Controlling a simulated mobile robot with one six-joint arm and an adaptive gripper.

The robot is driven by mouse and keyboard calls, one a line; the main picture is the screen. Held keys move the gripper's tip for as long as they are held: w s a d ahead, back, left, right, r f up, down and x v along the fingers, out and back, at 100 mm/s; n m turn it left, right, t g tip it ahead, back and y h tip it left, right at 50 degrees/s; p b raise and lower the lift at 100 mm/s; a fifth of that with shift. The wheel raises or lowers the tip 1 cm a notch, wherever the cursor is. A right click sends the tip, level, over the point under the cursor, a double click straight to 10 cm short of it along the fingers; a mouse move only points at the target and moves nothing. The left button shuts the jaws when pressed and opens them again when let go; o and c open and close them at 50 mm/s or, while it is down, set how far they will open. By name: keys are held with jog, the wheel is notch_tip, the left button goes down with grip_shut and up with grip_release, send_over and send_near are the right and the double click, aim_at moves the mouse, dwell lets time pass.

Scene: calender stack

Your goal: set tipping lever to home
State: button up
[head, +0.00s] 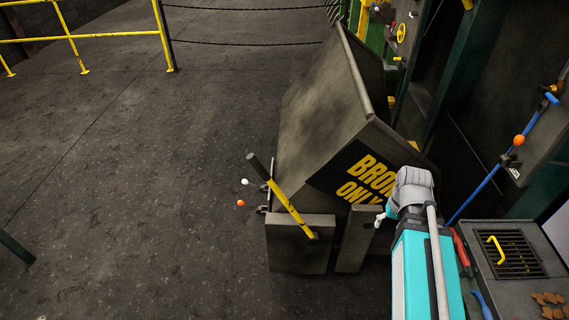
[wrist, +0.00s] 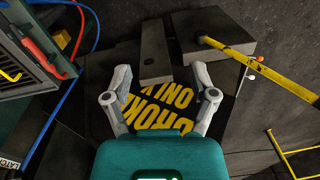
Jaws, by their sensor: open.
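A long yellow lever (head: 288,208) with a dark grip (head: 258,167) is at the front left of a dark tipping bin marked "BROKE ONLY" (head: 325,110). It slants from upper left down to a pivot on a grey block (head: 300,250). The lever also shows at upper right in the wrist view (wrist: 245,61). My gripper (wrist: 160,75) is open and empty, over the bin's lettered face, apart from the lever. In the head view my gripper (head: 381,216) is right of the lever, its fingers partly hidden. Which lever position is home cannot be told.
Small white (head: 245,181) and orange (head: 241,203) knobs stick out left of the bin. A red handle (head: 460,248), a blue bar (head: 490,187) and a grate with a yellow handle (head: 497,250) are at right. Floor (head: 120,200) left of the bin is clear, with yellow railing (head: 100,37) behind.

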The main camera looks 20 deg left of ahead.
jog(key=w+a+f+n+y+b, duration=0.1)
jog(key=w+a+n+y+b, duration=0.15)
jog(key=w+a+n, duration=0.45)
jog(key=w+a+f+n+y+b, duration=0.1)
jog(key=w+a+n+y+b, duration=0.2)
jog(key=a, duration=0.8)
jog(key=n+g+y+b, duration=0.35)
jog(key=n+y, duration=0.25)
jog(key=n, duration=0.3)
send_near(261, 169)
jog(key=a+f, duration=0.2)
jog(key=shift+w+d+r+t, duration=0.1)
jog(key=shift+w+d+t, duration=0.15)
jog(key=shift+w+t, duration=0.1)
jog(key=shift+a, duration=0.1)
jog(key=shift+b+x, duration=1.2)
jog(key=shift+x, duration=1.2)
jog(key=shift+b+x, duration=0.9)
jog(key=shift+x, duration=1.15)
grip_shut()
